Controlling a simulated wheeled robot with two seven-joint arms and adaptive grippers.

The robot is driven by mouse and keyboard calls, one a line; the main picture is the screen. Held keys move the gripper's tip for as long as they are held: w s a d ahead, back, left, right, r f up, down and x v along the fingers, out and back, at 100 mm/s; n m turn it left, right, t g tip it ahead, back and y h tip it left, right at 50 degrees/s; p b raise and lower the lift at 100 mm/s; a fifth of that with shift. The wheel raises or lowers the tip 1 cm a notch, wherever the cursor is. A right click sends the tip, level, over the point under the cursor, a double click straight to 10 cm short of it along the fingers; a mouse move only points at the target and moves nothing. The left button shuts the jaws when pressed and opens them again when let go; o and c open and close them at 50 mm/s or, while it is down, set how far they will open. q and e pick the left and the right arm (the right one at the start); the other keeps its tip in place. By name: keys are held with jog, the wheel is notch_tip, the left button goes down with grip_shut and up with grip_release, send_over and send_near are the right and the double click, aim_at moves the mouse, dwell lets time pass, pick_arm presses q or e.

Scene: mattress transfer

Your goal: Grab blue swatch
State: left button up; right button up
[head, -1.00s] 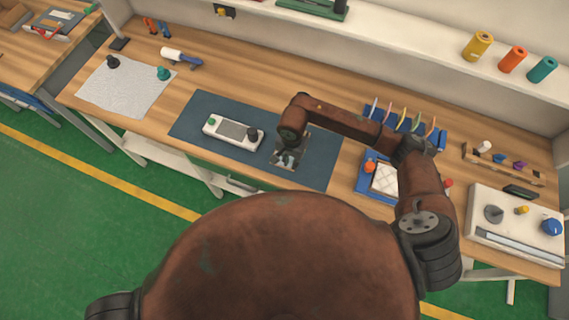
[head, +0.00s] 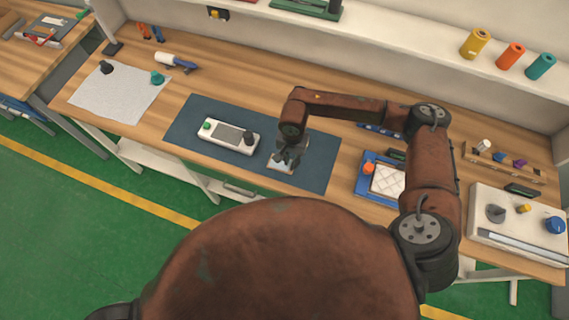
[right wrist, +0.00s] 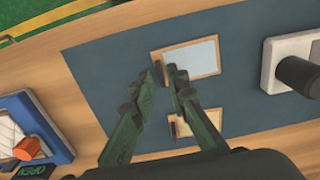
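A pale blue swatch with a thin wooden border (right wrist: 190,58) lies flat on the dark blue mat (right wrist: 105,58). It also shows partly in the head view (head: 281,165), below the fingers. A second swatch with a wooden border (right wrist: 201,123) lies on the mat near it, partly hidden by a finger in the right wrist view. My right gripper (right wrist: 163,75) is open and empty, its fingertips beside the blue swatch's left edge. In the head view the right gripper (head: 285,157) hangs over the mat. My left gripper is not in view.
A white device with a black knob (head: 228,135) lies left of the swatches. A blue tray with a white quilted pad (head: 386,180) stands to the right. Further right is a white machine (head: 518,225). The mat's front right part is clear.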

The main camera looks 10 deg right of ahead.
aim_at(282, 162)
jog(key=f, duration=0.2)
jog(key=f+p, duration=0.1)
jog(key=f, duration=0.2)
jog(key=shift+s, duration=0.2)
jog(key=shift+c, duration=0.2)
grip_shut()
jog(key=shift+r, duration=0.2)
